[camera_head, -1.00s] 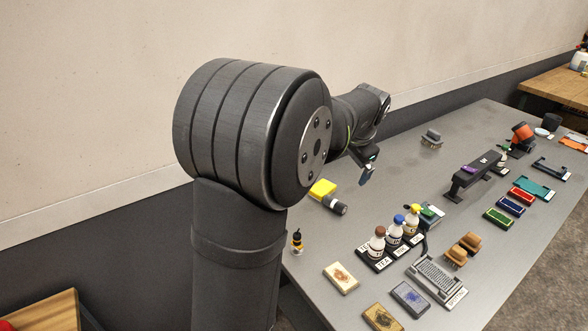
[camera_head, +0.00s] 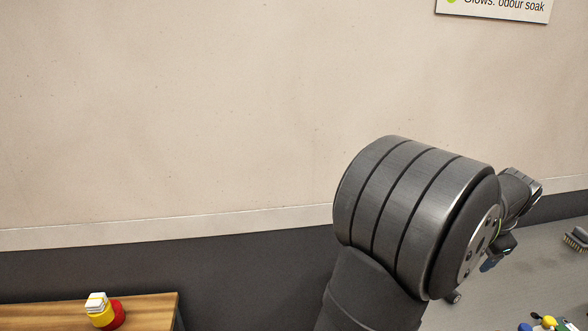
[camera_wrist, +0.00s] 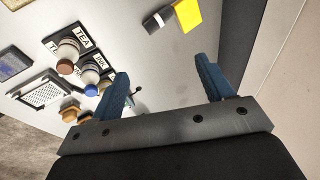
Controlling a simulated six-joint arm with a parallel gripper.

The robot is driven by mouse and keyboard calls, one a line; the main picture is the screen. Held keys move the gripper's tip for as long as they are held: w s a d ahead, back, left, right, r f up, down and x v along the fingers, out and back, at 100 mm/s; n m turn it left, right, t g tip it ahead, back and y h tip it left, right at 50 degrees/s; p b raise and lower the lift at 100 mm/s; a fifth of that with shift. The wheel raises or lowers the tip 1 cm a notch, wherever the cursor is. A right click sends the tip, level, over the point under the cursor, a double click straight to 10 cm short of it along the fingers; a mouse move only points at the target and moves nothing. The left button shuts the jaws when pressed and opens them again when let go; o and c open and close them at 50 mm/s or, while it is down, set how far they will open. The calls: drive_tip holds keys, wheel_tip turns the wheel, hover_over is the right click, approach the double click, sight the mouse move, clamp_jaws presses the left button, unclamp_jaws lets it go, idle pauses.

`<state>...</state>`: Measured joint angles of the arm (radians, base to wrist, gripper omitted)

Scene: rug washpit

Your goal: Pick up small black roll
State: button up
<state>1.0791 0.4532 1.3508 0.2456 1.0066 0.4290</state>
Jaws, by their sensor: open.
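A small black roll (camera_wrist: 152,22) with a pale band lies on the grey table at the top of the wrist view, beside a yellow block (camera_wrist: 187,14). In the head view, a dark round end that looks like the roll (camera_head: 455,297) shows just past my arm; the rest is hidden. My gripper (camera_wrist: 163,76) is open, with two blue fingers apart and nothing between them. The roll is beyond the fingertips, apart from them. In the head view my gripper (camera_head: 491,262) is small, at the right, above the table.
A brush (camera_head: 577,238) lies at the head view's right edge.

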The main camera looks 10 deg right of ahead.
drive_tip(key=c, duration=0.7)
drive_tip(key=w+d+f+m+g, duration=0.1)
drive_tip(key=w+f+m+g, duration=0.35)
drive_tip(key=m, duration=1.05)
drive_tip(key=shift+t, duration=0.45)
drive_tip(key=w+d+f, duration=0.1)
drive_tip(key=f, duration=0.3)
drive_tip(key=w+f, duration=0.1)
drive_tip(key=f, duration=0.3)
drive_tip(key=w+d+f, duration=0.1)
drive_tip(key=f, duration=0.3)
drive_tip(key=shift+w+d+f, duration=0.2)
drive_tip(key=shift+d+f, duration=0.05)
drive_tip(key=shift+d, duration=0.05)
drive_tip(key=shift+w+d+f, duration=0.15)
drive_tip(key=shift+d+f, duration=0.05)
drive_tip(key=shift+f, duration=1.15)
drive_tip(key=shift+w+d+f, duration=0.1)
drive_tip(key=shift+d+f, duration=0.1)
drive_tip(key=shift+f, duration=1.1)
